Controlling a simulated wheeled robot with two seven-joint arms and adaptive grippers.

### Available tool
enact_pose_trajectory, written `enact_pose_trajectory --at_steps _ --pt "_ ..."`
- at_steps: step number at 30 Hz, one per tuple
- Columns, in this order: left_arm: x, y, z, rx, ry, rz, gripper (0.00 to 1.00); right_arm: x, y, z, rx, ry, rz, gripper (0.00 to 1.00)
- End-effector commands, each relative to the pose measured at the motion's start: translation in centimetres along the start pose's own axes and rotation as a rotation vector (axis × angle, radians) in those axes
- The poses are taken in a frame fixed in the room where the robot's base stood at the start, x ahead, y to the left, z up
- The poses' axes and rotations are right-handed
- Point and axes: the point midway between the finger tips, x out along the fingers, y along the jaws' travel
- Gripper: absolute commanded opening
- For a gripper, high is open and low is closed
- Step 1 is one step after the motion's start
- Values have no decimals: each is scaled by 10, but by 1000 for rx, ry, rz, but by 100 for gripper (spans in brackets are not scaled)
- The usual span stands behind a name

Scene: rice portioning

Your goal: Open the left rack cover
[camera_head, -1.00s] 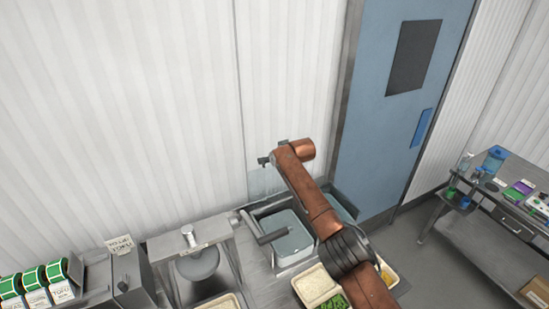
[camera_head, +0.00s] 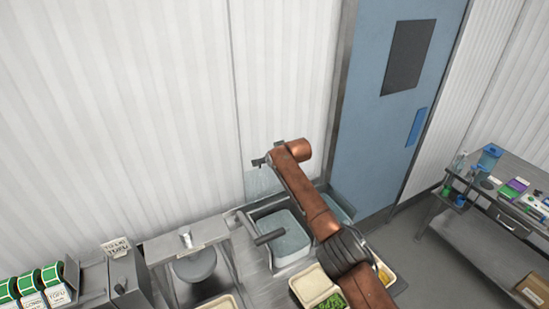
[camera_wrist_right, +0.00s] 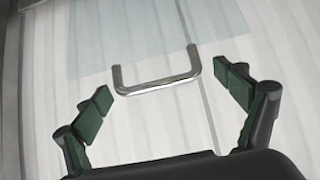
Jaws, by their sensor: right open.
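A clear cover (camera_head: 262,183) stands raised behind the left tub (camera_head: 283,238) of the rack in the head view. In the right wrist view its pale, see-through panel (camera_wrist_right: 120,45) carries a bent metal handle (camera_wrist_right: 157,86). My right gripper (camera_wrist_right: 165,83) is open, with one fingertip beyond each end of the handle and a gap on both sides. In the head view the right gripper (camera_head: 260,162) is small, at the top of the raised cover. My left gripper is not in view.
A second tub (camera_head: 340,208) stands to the right, partly behind my right arm. Food trays (camera_head: 313,283) lie in front. A dispenser (camera_head: 195,265) and a row of green-labelled rolls (camera_head: 30,285) stand at left. A corrugated wall (camera_head: 160,110) rises close behind.

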Motion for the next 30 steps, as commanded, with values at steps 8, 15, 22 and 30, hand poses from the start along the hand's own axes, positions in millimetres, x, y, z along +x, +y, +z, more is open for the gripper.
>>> enact_pose_trajectory --at_steps 8,15,22,30 --pt "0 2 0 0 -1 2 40 -18 -1 0 -1 2 -4 91" --pt "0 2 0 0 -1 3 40 -48 1 0 1 4 1 91" --pt "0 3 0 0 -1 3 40 -84 1 0 1 4 3 91" --pt "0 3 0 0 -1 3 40 -114 1 0 1 2 3 91"
